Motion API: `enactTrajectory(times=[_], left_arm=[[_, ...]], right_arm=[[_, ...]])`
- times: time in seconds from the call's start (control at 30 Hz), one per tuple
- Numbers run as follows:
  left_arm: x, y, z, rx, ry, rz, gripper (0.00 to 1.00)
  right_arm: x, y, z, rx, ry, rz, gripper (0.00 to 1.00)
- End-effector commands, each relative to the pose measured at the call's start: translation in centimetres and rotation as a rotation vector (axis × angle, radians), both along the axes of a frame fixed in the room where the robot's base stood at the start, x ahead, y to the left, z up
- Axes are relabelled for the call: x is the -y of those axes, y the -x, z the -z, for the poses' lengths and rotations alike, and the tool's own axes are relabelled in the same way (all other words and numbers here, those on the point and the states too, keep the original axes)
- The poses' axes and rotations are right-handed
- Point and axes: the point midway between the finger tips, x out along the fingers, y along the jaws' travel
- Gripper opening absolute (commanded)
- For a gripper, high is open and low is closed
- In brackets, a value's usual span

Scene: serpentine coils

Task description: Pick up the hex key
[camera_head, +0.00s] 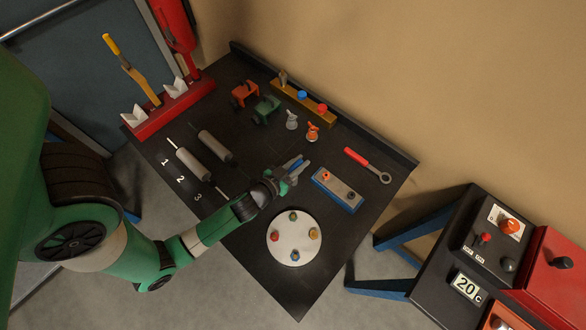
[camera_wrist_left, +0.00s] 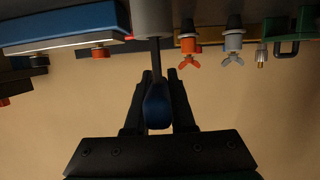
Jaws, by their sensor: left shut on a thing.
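The blue-handled tool (camera_head: 292,163), which I take to be the hex key, is in my left gripper (camera_head: 288,172) in the head view. In the left wrist view its blue handle (camera_wrist_left: 157,106) sits between the two dark fingers (camera_wrist_left: 157,90), and a thin dark shaft runs up from it towards a grey cylindrical shape (camera_wrist_left: 154,17). My left gripper is shut on the handle, over the middle of the dark table. I cannot tell whether the tool is clear of the table. Its far end is hidden. My right gripper is not in view.
A blue block with knobs (camera_head: 325,178) and a red-handled wrench (camera_head: 360,160) lie right of the gripper. A white round plate (camera_head: 283,250) is nearer. Orange (camera_head: 312,132) and grey (camera_head: 291,120) wing-shaped pieces stand behind. Grey rollers (camera_head: 193,165) lie left.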

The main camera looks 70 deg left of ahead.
Motion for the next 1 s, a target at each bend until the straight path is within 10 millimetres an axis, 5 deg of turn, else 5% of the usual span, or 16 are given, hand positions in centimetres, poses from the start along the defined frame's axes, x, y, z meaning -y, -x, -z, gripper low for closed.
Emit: enactTrajectory(times=[0.37,0.8,1.0], left_arm=[[0.0,0.0,-0.3,0.001,-0.001,0.0,0.0],[0.0,0.0,-8.9,0.002,0.0,0.0,0.0],[0.0,0.0,-10.1,0.001,-0.001,0.0,0.0]], right_arm=[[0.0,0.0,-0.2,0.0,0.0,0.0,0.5],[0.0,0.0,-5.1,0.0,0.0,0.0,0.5],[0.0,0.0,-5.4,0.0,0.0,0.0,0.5]])
